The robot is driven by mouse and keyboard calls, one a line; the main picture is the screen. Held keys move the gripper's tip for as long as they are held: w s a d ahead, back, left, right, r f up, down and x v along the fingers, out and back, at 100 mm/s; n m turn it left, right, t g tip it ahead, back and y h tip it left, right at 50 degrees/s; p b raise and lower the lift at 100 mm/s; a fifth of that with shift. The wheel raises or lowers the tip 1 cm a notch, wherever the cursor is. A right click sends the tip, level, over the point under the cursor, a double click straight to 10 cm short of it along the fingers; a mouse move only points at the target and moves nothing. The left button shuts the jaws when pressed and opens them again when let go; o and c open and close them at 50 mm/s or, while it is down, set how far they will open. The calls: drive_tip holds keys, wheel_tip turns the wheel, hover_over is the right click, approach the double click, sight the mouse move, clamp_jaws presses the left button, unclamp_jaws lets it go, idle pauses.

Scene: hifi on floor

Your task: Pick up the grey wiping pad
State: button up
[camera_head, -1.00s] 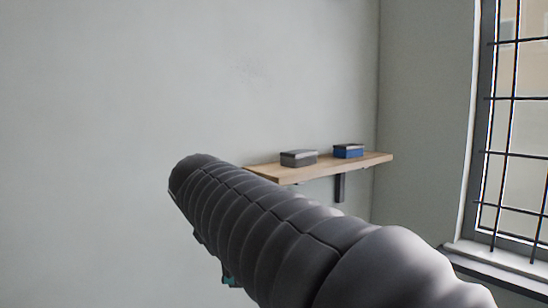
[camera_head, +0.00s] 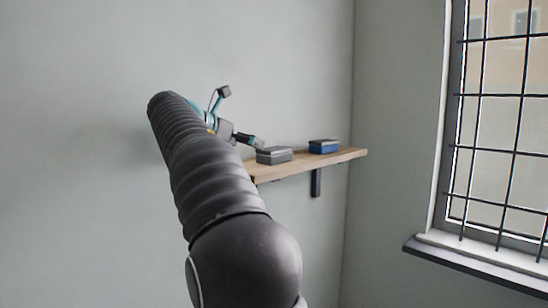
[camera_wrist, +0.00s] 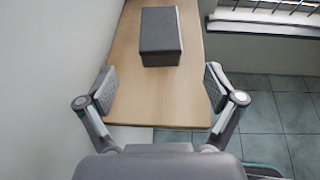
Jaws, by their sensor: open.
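The grey wiping pad (camera_head: 274,155) is a block-shaped thing on the wooden shelf (camera_head: 347,155), at its near left part in the head view. In the wrist view the pad (camera_wrist: 160,38) lies ahead of my gripper, roughly centred between the fingers. My gripper (camera_wrist: 160,88) is open and empty, with its two fingertips spread over the near end of the shelf. In the head view my gripper (camera_head: 258,142) shows just left of the pad, partly behind my arm. A gap shows between the fingertips and the pad in the wrist view.
A blue block (camera_head: 324,146) sits on the shelf to the right of the grey pad. A wall runs along the shelf's left side in the wrist view. A barred window (camera_head: 500,120) is at the right. Tiled floor (camera_wrist: 275,115) shows below the shelf.

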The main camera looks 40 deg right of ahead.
sight(265, 150)
drive_tip(key=x, duration=1)
drive_tip(key=shift+b, duration=0.4)
drive_tip(key=shift+r, duration=0.1)
drive_tip(key=c, duration=1.2)
